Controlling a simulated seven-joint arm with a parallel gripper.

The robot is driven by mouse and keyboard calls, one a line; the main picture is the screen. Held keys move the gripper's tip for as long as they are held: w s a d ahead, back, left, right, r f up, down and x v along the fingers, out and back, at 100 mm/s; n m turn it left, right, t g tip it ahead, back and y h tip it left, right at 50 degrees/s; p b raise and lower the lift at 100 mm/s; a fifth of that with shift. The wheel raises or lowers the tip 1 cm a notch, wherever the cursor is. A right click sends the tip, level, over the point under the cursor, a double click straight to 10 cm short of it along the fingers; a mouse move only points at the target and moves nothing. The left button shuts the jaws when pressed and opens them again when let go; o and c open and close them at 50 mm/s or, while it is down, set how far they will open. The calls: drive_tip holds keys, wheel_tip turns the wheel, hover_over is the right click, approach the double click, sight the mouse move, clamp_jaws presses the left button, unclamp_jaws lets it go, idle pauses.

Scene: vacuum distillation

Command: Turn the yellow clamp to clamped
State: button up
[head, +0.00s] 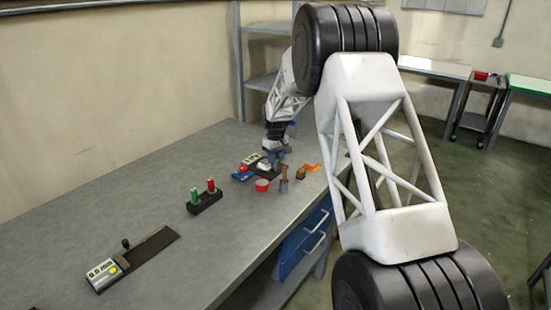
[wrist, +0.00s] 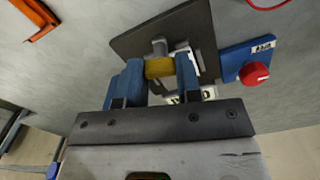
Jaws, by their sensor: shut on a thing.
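The yellow clamp (wrist: 159,68) is a small yellow block between the two blue fingers of my gripper (wrist: 160,75) in the wrist view. The fingers are shut on it. It sits at a dark plate (wrist: 133,46), with a grey metal post (wrist: 159,46) right beside it. In the head view my gripper (head: 276,158) is at the far part of the bench, low over a dark plate there. The clamp is too small and covered to make out in the head view. Whether it stands clamped or unclamped cannot be told.
A blue box with a red knob (wrist: 254,73) is close right of the plate in the wrist view. On the bench are a red round container (head: 262,185), an orange object (head: 312,168), a black holder with green and red items (head: 204,201), and a 0.0 mm gauge (head: 105,273). The front bench is mostly clear.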

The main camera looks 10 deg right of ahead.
drive_tip(key=shift+n, duration=1.5)
drive_tip(key=o, duration=0.9)
drive_tip(key=shift+r, duration=0.1)
drive_tip(key=shift+r, duration=3.8)
drive_tip(key=shift+r, duration=0.1)
